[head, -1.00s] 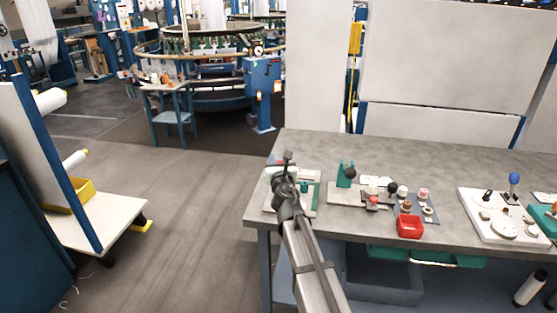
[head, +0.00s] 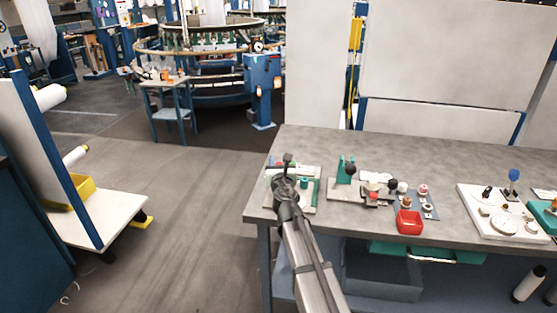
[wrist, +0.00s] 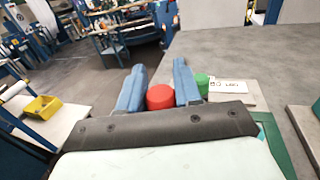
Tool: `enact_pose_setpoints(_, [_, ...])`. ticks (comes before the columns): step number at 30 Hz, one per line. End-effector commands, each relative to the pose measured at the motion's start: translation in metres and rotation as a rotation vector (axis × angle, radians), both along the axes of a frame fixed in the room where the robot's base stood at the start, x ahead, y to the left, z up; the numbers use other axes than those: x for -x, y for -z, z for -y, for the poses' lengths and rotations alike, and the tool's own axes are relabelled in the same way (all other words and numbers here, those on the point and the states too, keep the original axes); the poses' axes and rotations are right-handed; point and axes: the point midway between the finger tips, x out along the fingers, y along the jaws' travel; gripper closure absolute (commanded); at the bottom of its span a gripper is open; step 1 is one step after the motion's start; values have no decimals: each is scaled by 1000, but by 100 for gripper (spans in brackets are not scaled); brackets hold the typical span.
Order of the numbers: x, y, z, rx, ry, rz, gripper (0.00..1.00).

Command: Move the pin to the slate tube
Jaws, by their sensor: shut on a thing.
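My gripper (wrist: 158,88) has its two blue-grey fingers on either side of a red, round-topped piece, which looks like the pin (wrist: 160,97), and is shut on it. The pin's lower part is hidden by the gripper body. A green cylinder (wrist: 202,80) stands just right of the right finger. In the head view my gripper (head: 287,170) is over the light board (head: 309,200) at the table's left end and hides much of it. The green cylinder shows there too (head: 304,182). I cannot make out the slate tube in either view.
A white label card (wrist: 228,86) lies right of the green cylinder. On the grey table (head: 330,146), a board with a green upright (head: 345,170), a red bin (head: 409,222) and a white board (head: 500,228) stand to the right. The table's back strip is clear.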

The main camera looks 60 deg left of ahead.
Motion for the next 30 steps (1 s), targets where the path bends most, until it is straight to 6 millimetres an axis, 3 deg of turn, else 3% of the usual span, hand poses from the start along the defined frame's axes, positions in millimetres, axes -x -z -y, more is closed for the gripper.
enact_pose_setpoints(6, [0,9,0,0,0,1,100])
enact_pose_setpoints(7, [0,8,0,0,0,0,64])
enact_pose_setpoints(15, [0,8,0,0,0,0,38])
enact_pose_setpoints(30, [6,8,11,0,0,0,37])
